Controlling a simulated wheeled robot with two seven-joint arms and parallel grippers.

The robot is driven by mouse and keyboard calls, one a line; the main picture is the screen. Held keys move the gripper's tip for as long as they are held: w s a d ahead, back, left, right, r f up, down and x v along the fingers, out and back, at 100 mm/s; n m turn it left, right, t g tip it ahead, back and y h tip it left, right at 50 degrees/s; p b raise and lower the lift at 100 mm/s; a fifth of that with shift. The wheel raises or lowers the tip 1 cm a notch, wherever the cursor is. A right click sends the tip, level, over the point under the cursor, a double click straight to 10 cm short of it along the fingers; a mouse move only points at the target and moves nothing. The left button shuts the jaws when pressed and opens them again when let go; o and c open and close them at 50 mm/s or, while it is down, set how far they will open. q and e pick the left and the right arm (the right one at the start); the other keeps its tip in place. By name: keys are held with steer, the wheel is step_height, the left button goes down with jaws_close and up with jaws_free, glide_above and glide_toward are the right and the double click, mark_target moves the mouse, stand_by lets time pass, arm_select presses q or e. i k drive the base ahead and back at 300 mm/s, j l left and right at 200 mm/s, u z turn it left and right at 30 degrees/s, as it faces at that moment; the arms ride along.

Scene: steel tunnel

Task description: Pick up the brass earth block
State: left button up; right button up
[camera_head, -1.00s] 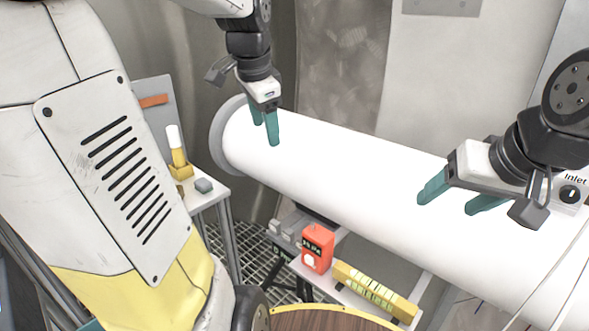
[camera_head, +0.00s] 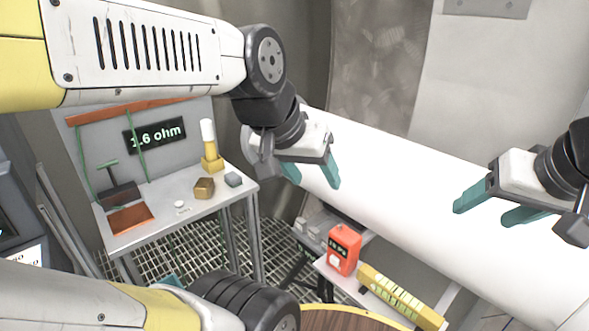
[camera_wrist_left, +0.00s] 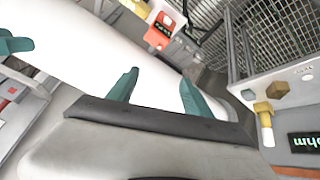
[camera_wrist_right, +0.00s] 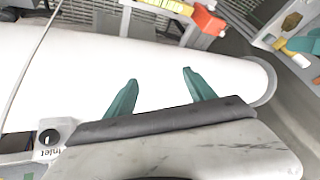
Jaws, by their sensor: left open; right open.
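The brass earth block (camera_head: 204,188) is a small brown-gold faceted block on the white side table (camera_head: 150,220) at the left. It stands between a white button-like piece and a grey block. In the left wrist view the brass block (camera_wrist_left: 278,88) shows at the right, beyond the fingers. My left gripper (camera_head: 315,178) is open and empty, in front of the white pipe and to the right of the block, apart from it. My right gripper (camera_head: 488,207) is open and empty over the pipe at the right, far from the block; it also shows in the right wrist view (camera_wrist_right: 160,92).
A yellow-and-white cylinder (camera_head: 211,150) and a grey block (camera_head: 233,179) stand close to the brass block. A copper plate (camera_head: 130,219) lies at the table's left. The big white pipe (camera_head: 400,190) crosses the right. An orange meter (camera_head: 343,250) sits on a low bench.

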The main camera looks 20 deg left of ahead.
mark_target(204, 187)
steer(key=u, duration=1.6)
steer(key=j+u, duration=0.15)
steer(key=u, duration=0.2)
steer(key=j+u, duration=0.2)
steer(key=u, duration=0.15)
steer(key=i+j+u, duration=0.1)
steer(key=u, duration=0.3)
